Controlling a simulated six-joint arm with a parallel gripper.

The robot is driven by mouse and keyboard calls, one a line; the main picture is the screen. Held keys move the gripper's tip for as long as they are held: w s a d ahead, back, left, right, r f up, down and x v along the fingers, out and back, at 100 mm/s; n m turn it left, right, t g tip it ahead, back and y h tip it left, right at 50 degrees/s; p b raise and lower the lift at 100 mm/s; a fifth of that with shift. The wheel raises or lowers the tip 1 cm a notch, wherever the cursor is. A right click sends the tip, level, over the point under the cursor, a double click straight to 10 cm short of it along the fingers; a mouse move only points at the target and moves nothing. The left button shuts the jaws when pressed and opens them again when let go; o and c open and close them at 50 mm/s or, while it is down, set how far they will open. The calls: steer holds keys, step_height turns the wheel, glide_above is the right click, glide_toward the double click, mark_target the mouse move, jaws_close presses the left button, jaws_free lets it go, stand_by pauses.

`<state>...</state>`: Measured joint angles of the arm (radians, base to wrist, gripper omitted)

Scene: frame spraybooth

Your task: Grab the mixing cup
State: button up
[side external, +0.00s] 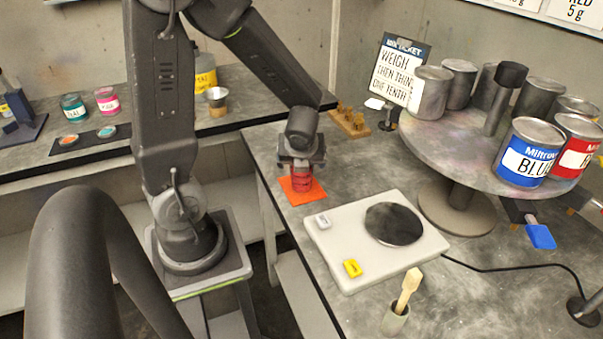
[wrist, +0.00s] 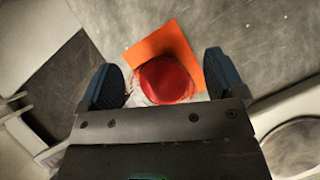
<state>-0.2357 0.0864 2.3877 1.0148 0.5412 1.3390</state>
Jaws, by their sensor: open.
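The mixing cup (side external: 302,182) looks red and stands on an orange square mat (side external: 312,196) near the left edge of the grey bench. My gripper (side external: 302,168) is directly above it, pointing down. In the wrist view, the cup (wrist: 167,80) shows as a round red shape with a pale rim at its left, on the orange mat (wrist: 180,40). My gripper (wrist: 163,82) is open there, with one dark finger on each side of the cup and a visible gap to both. The cup's lower front is partly hidden by the gripper body in the wrist view.
A white scale (side external: 340,265) with a dark round plate lies just in front of the mat. A round turntable (side external: 440,150) carries several paint cans at right. A wooden rack (side external: 350,122) is behind.

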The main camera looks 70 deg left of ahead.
steer(key=shift+f, duration=0.1)
steer(key=c, duration=1.1)
steer(key=shift+r, duration=0.6)
steer(key=s+a+r, duration=0.2)
steer(key=s+r, duration=0.1)
steer(key=s+a+r, duration=0.2)
steer(key=s+r, duration=0.1)
steer(key=s+a+r, duration=0.3)
steer(key=shift+s+r, duration=0.2)
steer(key=shift+r, duration=0.2)
